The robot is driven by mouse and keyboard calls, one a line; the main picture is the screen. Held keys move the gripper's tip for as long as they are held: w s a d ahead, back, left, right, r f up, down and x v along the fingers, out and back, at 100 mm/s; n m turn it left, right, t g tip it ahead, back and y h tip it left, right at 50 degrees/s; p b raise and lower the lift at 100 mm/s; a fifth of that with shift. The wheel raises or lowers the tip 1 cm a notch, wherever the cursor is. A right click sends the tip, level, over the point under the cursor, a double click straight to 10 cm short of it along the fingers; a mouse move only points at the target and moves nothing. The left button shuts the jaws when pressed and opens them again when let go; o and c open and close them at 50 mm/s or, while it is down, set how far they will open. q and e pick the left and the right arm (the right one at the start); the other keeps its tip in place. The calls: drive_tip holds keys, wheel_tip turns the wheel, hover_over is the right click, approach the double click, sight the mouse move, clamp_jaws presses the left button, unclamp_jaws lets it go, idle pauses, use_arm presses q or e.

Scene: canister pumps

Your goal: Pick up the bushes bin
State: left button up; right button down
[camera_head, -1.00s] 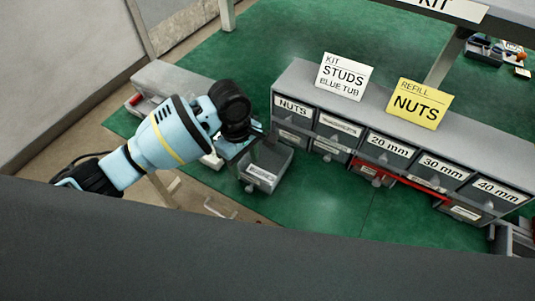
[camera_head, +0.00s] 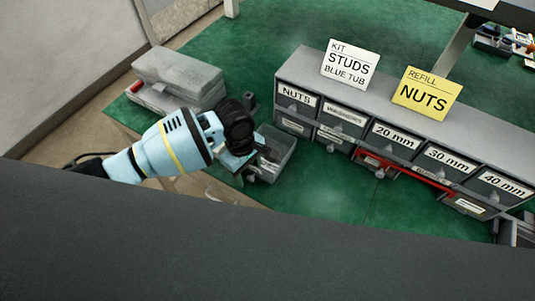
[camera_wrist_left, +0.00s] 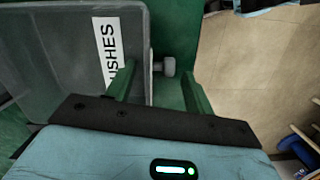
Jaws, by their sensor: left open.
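The bushes bin (camera_head: 285,152) is an open grey bin on the green mat, just left of the drawer cabinet. In the left wrist view the bushes bin (camera_wrist_left: 60,55) fills the left side, with a white label partly reading "ISHES" and a small round knob. My left gripper (camera_head: 256,162) is at the bin's near left side and partly hides its front. In the left wrist view my open left gripper (camera_wrist_left: 160,85) has its fingers on either side of the knob. I cannot tell whether they touch the bin. My right gripper is not in view.
The grey drawer cabinet (camera_head: 345,90) stands close right of the bin, with several labelled drawers and two sign cards on top. A grey box (camera_head: 178,75) lies behind my left arm. The green mat (camera_head: 330,195) is clear in front of the cabinet.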

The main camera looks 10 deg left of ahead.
use_arm(q)
drive_tip(key=shift+f, duration=0.15)
drive_tip(key=c, duration=1.1)
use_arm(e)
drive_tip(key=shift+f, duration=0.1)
